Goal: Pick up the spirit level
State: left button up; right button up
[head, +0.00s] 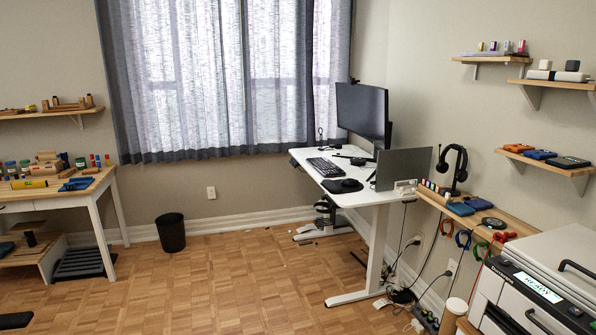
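A yellow bar-shaped thing (29,184) lies near the front edge of the wooden workbench (88,190) at the left. It looks like the spirit level, but it is too small to be sure. Several blocks and small items lie close behind it, and a blue tool (76,184) lies to its right. Neither of my grippers can be made out in the head view.
The parquet floor (215,275) in the middle is open. A black waste bin (171,232) stands below the window. A white standing desk (352,198) with a monitor (362,112) is right of centre. A printer (545,280) fills the lower right. Cables hang below the desk.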

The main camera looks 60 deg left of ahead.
aim_at(41, 184)
jog(key=i+j+u, duration=0.2)
jog(key=j+u, duration=0.3)
jog(key=j, duration=0.15)
jog(key=i+j+u, duration=0.35)
jog(key=j+u, duration=0.15)
jog(key=i+j+u, duration=0.35)
jog(key=j+u, duration=0.15)
jog(key=i+j+u, duration=0.25)
jog(key=i+u, duration=0.25)
jog(key=i+j+u, duration=0.1)
jog(key=i+u, duration=0.4)
jog(key=i+l+u, duration=0.1)
jog(key=i+u, duration=0.4)
jog(key=i+j+u, duration=0.35)
jog(key=i+u, duration=0.35)
jog(key=i, duration=0.25)
jog(key=i+u, duration=0.65)
